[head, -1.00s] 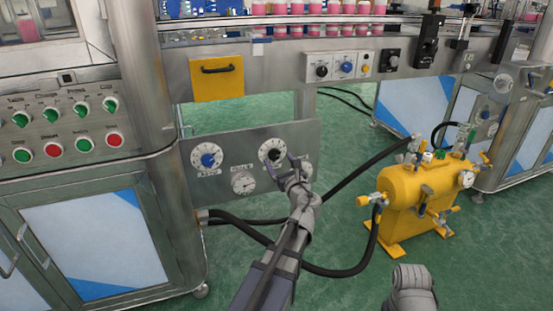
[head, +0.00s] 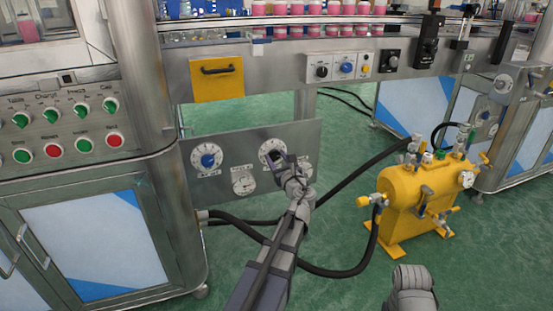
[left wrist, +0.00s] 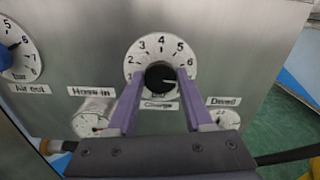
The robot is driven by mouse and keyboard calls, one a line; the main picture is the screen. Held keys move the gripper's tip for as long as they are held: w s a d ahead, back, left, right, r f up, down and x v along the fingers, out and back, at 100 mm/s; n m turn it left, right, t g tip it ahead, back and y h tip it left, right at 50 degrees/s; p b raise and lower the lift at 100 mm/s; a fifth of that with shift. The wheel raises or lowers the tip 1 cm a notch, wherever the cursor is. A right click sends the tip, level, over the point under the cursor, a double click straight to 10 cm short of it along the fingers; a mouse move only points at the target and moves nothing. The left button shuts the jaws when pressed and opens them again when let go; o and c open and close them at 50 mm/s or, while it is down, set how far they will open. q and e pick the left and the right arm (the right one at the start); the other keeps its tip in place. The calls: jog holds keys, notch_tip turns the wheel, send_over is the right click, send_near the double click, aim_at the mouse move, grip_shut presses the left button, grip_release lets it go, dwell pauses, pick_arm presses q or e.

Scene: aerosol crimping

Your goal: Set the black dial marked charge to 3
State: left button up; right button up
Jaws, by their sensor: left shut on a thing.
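The black charge dial (left wrist: 159,77) sits at the middle of a white round scale with numbers, above a label reading Charge, in the left wrist view. Its white pointer mark points right, near the 7 end of the scale. My left gripper (left wrist: 156,84) is shut on the dial, with one purple finger on each side of it. In the head view the left gripper (head: 281,163) covers much of the dial, and the scale (head: 269,150) shows beside it.
A blue dial (head: 208,160) is on the same steel panel, left of the charge dial. Small gauges sit lower on the panel, one of them a white gauge (head: 243,181). A yellow tank (head: 415,200) with black hoses stands to the right.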

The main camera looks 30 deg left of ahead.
pick_arm(q)
grip_shut()
jog(key=shift+n, duration=0.3)
jog(key=n, duration=0.5)
jog(key=shift+n, duration=0.3)
jog(key=n, duration=0.5)
jog(key=shift+s+f, duration=0.1)
jog(key=n, duration=0.7)
jog(key=shift+f+n, duration=0.1)
jog(key=shift+n, duration=0.2)
jog(key=n, duration=0.6)
jog(key=shift+f+n, duration=0.1)
jog(key=shift+n, duration=0.2)
